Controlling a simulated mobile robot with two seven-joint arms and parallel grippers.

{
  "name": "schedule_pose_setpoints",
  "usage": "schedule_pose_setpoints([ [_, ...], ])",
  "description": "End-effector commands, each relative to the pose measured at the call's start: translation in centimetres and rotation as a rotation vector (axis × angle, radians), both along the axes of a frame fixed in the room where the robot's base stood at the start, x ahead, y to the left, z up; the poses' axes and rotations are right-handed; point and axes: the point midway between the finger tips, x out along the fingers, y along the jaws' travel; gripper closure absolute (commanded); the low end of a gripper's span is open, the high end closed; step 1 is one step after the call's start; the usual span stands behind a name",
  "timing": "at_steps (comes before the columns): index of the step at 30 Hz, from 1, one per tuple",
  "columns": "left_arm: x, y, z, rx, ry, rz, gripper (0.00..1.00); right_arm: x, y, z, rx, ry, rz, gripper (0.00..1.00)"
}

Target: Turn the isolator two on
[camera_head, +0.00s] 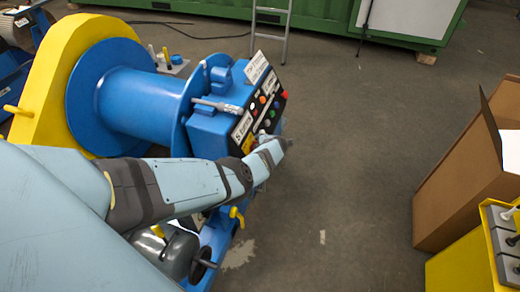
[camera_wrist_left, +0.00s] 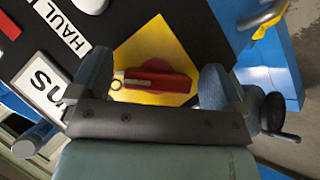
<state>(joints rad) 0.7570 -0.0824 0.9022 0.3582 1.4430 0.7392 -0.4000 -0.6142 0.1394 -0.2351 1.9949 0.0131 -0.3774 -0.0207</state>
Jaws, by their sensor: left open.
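A red isolator handle (camera_wrist_left: 160,81) sits on a yellow plate (camera_wrist_left: 150,42) on the black panel. It lies crosswise in the left wrist view, with a small ring at its left end. Which isolator number it bears cannot be read. My left gripper (camera_wrist_left: 155,65) is open, with one finger beyond each end of the handle; contact cannot be told. In the head view my left gripper (camera_head: 268,143) is at the lower end of the control panel (camera_head: 267,102), partly covering the yellow plate (camera_head: 248,143). My right gripper is not in view.
A blue winch drum (camera_head: 140,100) with a yellow housing (camera_head: 55,85) stands left of the panel. A cardboard box (camera_head: 450,190) and a yellow unit (camera_head: 460,270) stand at right. Floor between is clear.

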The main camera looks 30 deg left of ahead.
Motion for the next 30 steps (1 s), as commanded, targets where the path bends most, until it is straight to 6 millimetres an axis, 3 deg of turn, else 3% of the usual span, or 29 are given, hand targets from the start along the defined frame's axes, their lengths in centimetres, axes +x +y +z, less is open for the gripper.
schedule_pose_setpoints([
  [7, -0.4, -1.0, 1.7, -0.001, 0.001, -0.001, 0.05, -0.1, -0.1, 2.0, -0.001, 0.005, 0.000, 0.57],
  [18, -2.0, -4.9, 6.6, 0.000, 0.000, -0.001, 0.05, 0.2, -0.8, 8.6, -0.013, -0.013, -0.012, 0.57],
  [24, -3.0, -7.1, 9.1, -0.001, 0.001, -0.001, 0.05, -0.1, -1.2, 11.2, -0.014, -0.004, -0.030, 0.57],
  [26, -3.1, -7.6, 8.5, -0.003, -0.002, 0.001, 0.05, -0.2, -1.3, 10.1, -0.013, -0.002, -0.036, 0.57],
  [30, -3.2, -8.3, 9.4, -0.001, -0.003, 0.001, 0.05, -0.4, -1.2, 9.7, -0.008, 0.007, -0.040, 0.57],
])
